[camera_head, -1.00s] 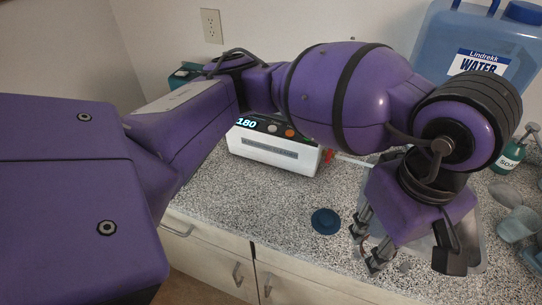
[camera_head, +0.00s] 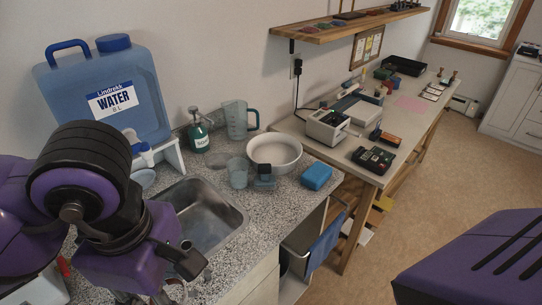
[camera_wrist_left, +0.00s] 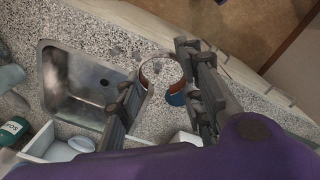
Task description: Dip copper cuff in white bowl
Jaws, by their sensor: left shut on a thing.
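The copper cuff (camera_wrist_left: 143,71) is an open-looking band between the fingertips of my left gripper (camera_wrist_left: 162,66) in the left wrist view. The gripper is shut on it, above the speckled counter beside the sink. In the head view my left gripper (camera_head: 150,292) is at the lower left, its fingertips largely cut off by the bottom edge, and I cannot see the cuff there. The white bowl (camera_head: 274,163) stands on the counter beyond the sink, to the right of and well apart from the gripper. My right gripper is not in view.
The steel sink (camera_head: 205,222) lies between my left gripper and the bowl. A clear cup (camera_head: 238,173), a small dark-topped jar (camera_head: 265,184) and a blue block (camera_head: 316,176) stand near the bowl. A jug (camera_head: 238,122), green bottle (camera_head: 198,138) and water tank (camera_head: 105,90) stand behind.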

